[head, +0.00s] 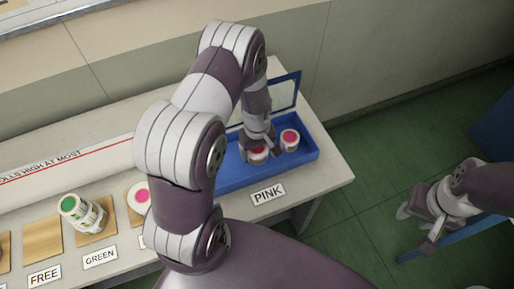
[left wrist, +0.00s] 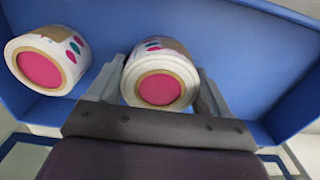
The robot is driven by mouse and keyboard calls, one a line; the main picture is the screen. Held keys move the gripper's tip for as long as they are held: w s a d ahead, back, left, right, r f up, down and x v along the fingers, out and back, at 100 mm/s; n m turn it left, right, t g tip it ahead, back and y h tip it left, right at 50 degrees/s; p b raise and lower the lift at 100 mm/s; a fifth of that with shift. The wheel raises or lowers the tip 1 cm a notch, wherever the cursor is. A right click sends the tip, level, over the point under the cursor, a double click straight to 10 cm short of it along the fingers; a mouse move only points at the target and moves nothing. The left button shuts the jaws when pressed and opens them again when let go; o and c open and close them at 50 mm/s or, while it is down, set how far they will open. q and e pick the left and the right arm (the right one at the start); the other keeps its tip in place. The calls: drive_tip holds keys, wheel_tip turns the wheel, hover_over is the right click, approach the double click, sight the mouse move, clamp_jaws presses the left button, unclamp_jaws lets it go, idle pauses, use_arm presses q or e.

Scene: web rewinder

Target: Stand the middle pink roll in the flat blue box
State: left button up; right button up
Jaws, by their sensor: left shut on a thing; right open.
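The flat blue box (head: 232,178) stands on the bench behind a PINK label. My left gripper (head: 257,146) reaches down into it and is shut on a pink-cored white roll (head: 257,156). The left wrist view shows this roll (left wrist: 160,85) between the two fingers, its pink end facing the camera. I cannot tell whether it touches the box floor. A second pink roll (head: 289,139) stands to its right in the box, apart from it; it is at the left in the wrist view (left wrist: 45,62). My right gripper (head: 428,222) is open and empty, off the bench at the right.
A third pink roll (head: 138,196) is on a wooden pad, partly hidden by my left arm. An empty wooden pad (head: 41,240) lies behind the FREE label. The wall is close behind the bench.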

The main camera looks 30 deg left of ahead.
sight(257, 150)
use_arm(q)
drive_tip(key=shift+s, duration=0.1)
drive_tip(key=o, duration=1)
drive_tip(key=shift+o, duration=0.2)
wheel_tip(257, 150, up, 13)
drive_tip(key=s+d+r+m+t, duration=0.1)
drive_tip(key=s+d+r+m, duration=0.3)
drive_tip(key=s+m, duration=0.5)
wheel_tip(257, 150, up, 2)
drive_tip(key=shift+s+d+m+b, duration=0.35)
drive_tip(key=shift+s+d+m, duration=0.05)
drive_tip(key=shift+m, duration=0.1)
